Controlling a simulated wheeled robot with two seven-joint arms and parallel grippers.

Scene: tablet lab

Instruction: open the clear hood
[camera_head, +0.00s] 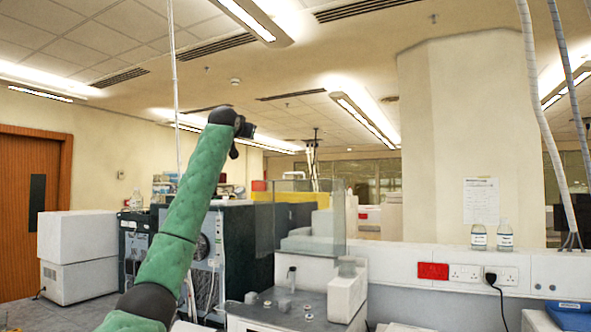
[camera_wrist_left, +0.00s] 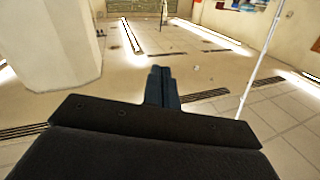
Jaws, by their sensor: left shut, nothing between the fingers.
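The clear hood (camera_head: 339,222) is a see-through box with glass-like panes above the back of a grey and white tabletop machine (camera_head: 262,318). Its panes stand up over the machine, and the machine's top with small round parts (camera_head: 283,305) shows uncovered below. My left gripper (camera_head: 249,130) is raised high in the head view, above and left of the hood and apart from it. In the left wrist view its fingers (camera_wrist_left: 161,85) are together, with nothing between them. My right gripper is not in view.
A dark cabinet-like instrument (camera_head: 238,240) stands behind my left arm. A white two-part box (camera_head: 78,245) is at the left. Two clear bottles (camera_head: 478,236) stand on the ledge at the right, near a pillar (camera_head: 470,150). The air around my raised gripper is free.

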